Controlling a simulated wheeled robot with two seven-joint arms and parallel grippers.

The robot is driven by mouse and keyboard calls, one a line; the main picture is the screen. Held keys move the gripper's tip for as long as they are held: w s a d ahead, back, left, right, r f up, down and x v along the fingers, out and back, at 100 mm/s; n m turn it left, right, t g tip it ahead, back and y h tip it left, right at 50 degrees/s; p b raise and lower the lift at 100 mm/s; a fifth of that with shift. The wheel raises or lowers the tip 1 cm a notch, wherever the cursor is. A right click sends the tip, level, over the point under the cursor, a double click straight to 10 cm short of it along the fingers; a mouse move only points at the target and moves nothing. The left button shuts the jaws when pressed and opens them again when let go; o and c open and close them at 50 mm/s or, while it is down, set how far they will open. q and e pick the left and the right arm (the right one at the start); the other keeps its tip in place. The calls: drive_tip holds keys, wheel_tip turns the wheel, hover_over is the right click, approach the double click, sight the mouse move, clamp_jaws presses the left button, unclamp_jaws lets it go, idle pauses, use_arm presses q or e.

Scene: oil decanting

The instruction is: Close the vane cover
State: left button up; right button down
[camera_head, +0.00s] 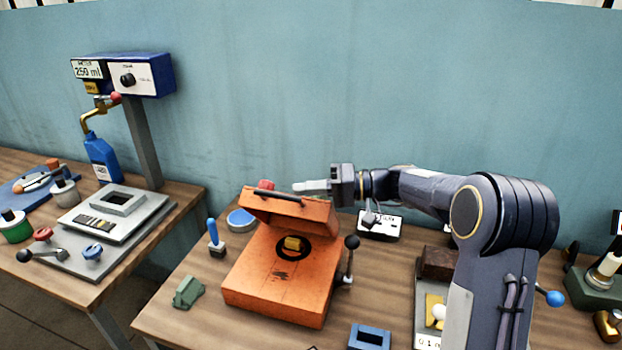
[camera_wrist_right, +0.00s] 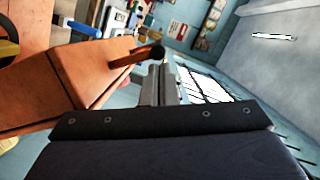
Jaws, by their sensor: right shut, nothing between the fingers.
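The vane cover (camera_head: 290,213) is the orange hinged lid of the orange box (camera_head: 285,275) on the right-hand table. It stands raised at the back of the box, tilted open, with a dark handle bar along its upper edge. The box's top face shows a black ring with a yellow block in it. My right gripper (camera_head: 298,187) is shut and empty, at the lid's upper edge by the bar; I cannot tell whether it touches. In the right wrist view the fingers (camera_wrist_right: 160,84) are together beside the orange lid (camera_wrist_right: 75,90). My left gripper is not in view.
A black-knobbed lever (camera_head: 350,262) stands at the box's right side. A blue-handled tool (camera_head: 213,238), a green block (camera_head: 188,292) and a blue frame (camera_head: 369,337) stand around the box. A labelled box (camera_head: 380,224) is behind, under my arm. The left table holds a blue bottle (camera_head: 102,157).

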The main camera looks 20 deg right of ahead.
idle(0.3)
drive_tip(key=s+a+f+n+h+b, duration=0.1)
drive_tip(key=f+b, duration=0.5)
drive_tip(key=b, duration=0.7)
drive_tip(key=s+a+f+n+t+h+b, duration=0.1)
drive_tip(key=s+a+f+n+b, duration=0.3)
drive_tip(key=b, duration=0.9)
drive_tip(key=s+a+f+n+t+b, duration=0.1)
drive_tip(key=s+a+f+n+b, duration=0.2)
drive_tip(key=s+f+b, duration=0.4)
wheel_tip(320, 180, down, 3)
drive_tip(key=n+b, duration=0.1)
drive_tip(key=b, duration=0.5)
drive_tip(key=shift+s+a+h+b, duration=0.2)
drive_tip(key=shift+h+b, duration=0.15)
drive_tip(key=shift+h, duration=0.05)
drive_tip(key=shift+f, duration=0.25)
drive_tip(key=shift+r, duration=0.1)
